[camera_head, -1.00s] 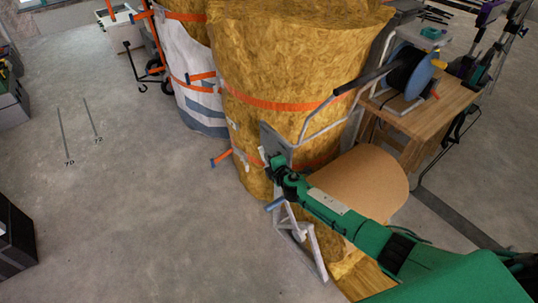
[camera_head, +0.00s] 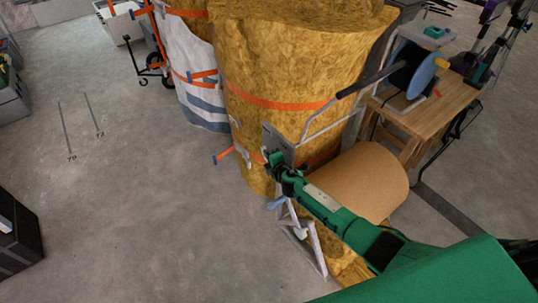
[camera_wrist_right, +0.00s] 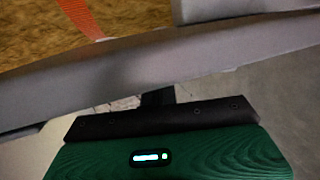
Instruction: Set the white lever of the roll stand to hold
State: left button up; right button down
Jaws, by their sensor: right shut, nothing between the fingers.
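The roll stand has a pale frame (camera_head: 318,250) at the floor and a wide brown roll (camera_head: 362,182). My left gripper is not in view.
Tall yellow insulation rolls (camera_head: 290,65) with orange straps (camera_head: 275,104) stand behind the plate. A wooden bench (camera_head: 435,105) with a blue-disc reel is at right. A black case (camera_head: 18,240) sits at lower left. The floor at left is open.

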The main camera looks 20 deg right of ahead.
jog(key=shift+w+r, duration=0.1)
jog(key=shift+w, duration=0.1)
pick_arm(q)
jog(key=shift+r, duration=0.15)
pick_arm(e)
jog(key=shift+w+a+r, duration=0.1)
jog(key=shift+r, duration=0.1)
dwell(0.5)
